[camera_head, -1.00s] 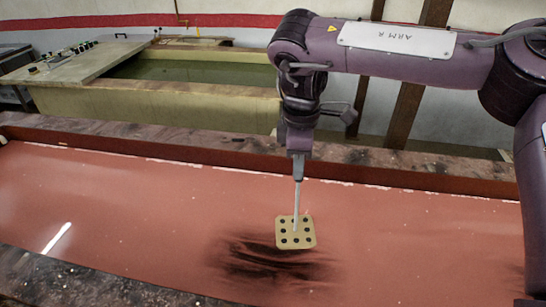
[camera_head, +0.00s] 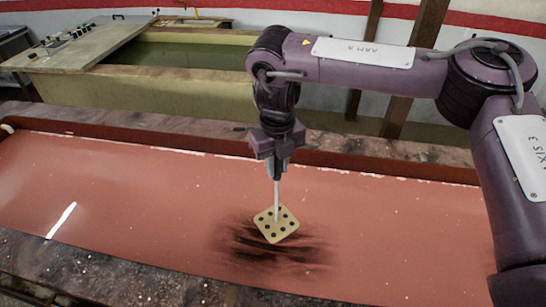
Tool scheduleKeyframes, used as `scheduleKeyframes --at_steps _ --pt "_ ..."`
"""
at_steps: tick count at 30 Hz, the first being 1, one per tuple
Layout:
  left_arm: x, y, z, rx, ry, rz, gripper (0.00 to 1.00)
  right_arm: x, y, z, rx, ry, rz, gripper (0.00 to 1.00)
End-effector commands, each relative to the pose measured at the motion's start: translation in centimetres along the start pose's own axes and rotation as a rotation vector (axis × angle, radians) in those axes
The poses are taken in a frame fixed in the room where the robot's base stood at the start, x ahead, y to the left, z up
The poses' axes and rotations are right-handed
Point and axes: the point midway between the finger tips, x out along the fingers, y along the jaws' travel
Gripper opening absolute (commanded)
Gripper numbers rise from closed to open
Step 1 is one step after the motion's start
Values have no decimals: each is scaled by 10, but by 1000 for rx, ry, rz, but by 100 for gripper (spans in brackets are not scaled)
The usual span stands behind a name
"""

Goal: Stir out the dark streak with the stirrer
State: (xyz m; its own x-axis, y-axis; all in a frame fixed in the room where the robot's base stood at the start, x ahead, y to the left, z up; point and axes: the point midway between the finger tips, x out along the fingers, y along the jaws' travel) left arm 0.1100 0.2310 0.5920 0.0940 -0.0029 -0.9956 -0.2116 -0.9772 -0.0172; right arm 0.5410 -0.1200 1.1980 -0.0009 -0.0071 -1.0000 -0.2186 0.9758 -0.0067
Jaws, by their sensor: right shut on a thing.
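The stirrer (camera_head: 276,223) is a thin pale rod with a square, cream paddle plate pierced by several dark holes. My right gripper (camera_head: 276,176) is shut on the top of its rod, which hangs nearly upright. The paddle is at the upper middle part of the dark streak (camera_head: 268,253), a blackish smear in the reddish liquid (camera_head: 130,190) of the long trough. I cannot tell how deep the paddle sits. The paddle hides part of the streak. My left gripper is not in view.
The trough's stained far rim (camera_head: 180,133) and near rim (camera_head: 110,270) bound the liquid. Behind it stands a yellowish tank (camera_head: 170,95) of greenish liquid with a control panel (camera_head: 85,38) at its left. Brown posts (camera_head: 415,60) stand at the back. The liquid left of the streak is clear.

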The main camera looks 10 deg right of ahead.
Motion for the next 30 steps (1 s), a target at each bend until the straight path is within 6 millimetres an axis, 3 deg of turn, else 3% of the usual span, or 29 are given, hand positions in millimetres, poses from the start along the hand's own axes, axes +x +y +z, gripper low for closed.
scheduleKeyframes --at_steps 6,14,20,30 --pt "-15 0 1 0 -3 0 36 -3 8 0 -333 -2 5 0" --pt "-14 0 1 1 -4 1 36 1 11 0 -470 -4 7 0" --pt "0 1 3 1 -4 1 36 15 11 0 -470 -4 7 0" --pt "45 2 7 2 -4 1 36 59 11 0 -468 -4 6 0"
